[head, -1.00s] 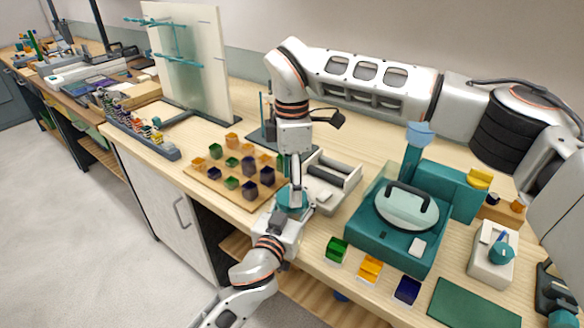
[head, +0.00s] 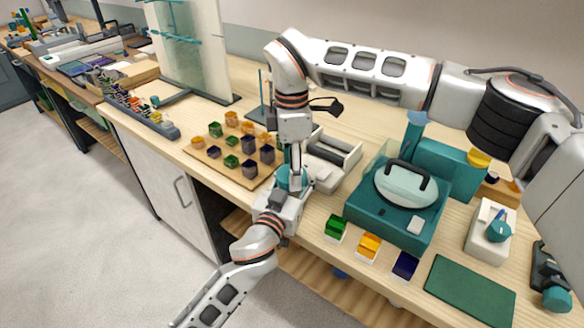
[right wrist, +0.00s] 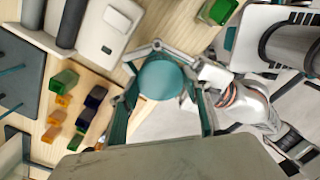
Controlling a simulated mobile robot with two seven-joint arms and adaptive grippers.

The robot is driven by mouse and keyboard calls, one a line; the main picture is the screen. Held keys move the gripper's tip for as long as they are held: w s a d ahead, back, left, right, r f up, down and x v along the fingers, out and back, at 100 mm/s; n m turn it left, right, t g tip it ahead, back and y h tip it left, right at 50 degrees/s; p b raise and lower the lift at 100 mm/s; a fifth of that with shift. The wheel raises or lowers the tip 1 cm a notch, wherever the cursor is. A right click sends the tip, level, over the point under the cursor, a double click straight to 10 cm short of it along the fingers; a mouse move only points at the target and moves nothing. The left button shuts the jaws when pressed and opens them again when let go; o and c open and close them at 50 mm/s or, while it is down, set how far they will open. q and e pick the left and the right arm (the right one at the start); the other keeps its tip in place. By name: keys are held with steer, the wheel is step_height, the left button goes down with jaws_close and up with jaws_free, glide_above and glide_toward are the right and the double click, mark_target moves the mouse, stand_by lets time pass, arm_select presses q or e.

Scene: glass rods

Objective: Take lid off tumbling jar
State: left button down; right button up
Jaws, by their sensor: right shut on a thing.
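The teal round lid of the tumbling jar (head: 290,179) is in the air at the table's front edge. In the right wrist view the lid (right wrist: 161,80) shows as a teal disc. My right gripper (head: 294,170) comes down from above and is shut on it, with a finger on either side. My left gripper (head: 284,192) comes up from below, right under the teal piece, and appears closed around the jar. The jar body is mostly hidden by the lid and the grippers, so I cannot tell whether lid and jar are apart.
A board with several coloured blocks (head: 205,163) lies left of the grippers. Small coloured pots (head: 369,246) and a green mat (head: 470,291) line the front edge. Floor in front is free.

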arm_select(q)
steer(key=shift+s+d, duration=0.1)
arm_select(e)
steer(key=n, duration=0.5)
steer(key=shift+w, duration=0.25)
steer(key=n, duration=0.3)
steer(key=shift+n, duration=0.3)
steer(key=n, duration=0.5)
steer(key=shift+a+n, duration=0.15)
steer(key=shift+n, duration=0.15)
arm_select(q)
steer(key=shift+d, duration=0.1)
arm_select(e)
steer(key=n, duration=0.3)
steer(key=shift+s+n, duration=0.1)
steer(key=shift+n, duration=0.3)
steer(key=n, duration=0.3)
steer(key=shift+a+r+n, duration=0.1)
steer(key=shift+n, duration=0.3)
arm_select(q)
steer(key=shift+f, duration=0.1)
arm_select(e)
steer(key=n, duration=0.5)
steer(key=shift+s, duration=0.2)
steer(key=n, duration=0.8)
steer(key=shift+s+n, duration=0.2)
steer(key=shift+n, duration=0.2)
